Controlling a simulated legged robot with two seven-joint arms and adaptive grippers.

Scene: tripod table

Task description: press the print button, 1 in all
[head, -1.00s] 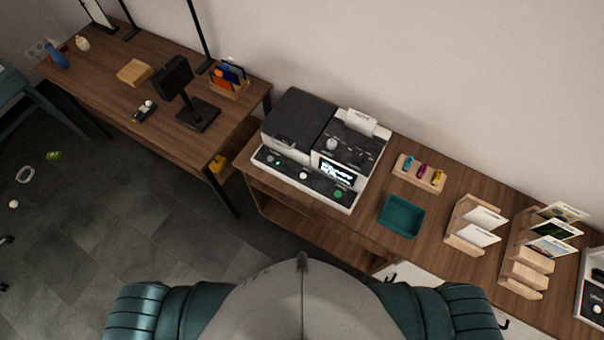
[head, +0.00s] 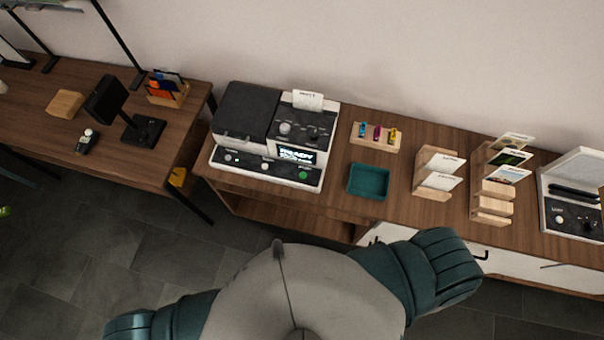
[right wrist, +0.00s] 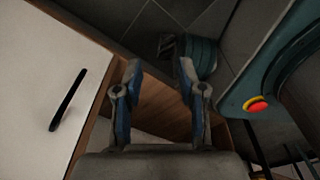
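A black and white printer (head: 272,138) stands on the wooden table against the wall in the head view. Its front strip carries a green round button (head: 302,175) at the right, a pale button (head: 265,166) in the middle and a small light at the left. Its lit screen (head: 296,154) reads what looks like "READY". The labels by the buttons are too small to read surely. My right gripper (right wrist: 160,85) shows in the right wrist view with its two fingers apart and nothing between them, near the cabinet. My left gripper is out of view.
A teal tray (head: 368,196) lies right of the printer, with a wooden holder of coloured pieces (head: 376,136) behind it. Card racks (head: 436,188) and a white device (head: 572,215) stand further right. White drawers with dark handles (head: 480,256) are below. Grey floor lies in front.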

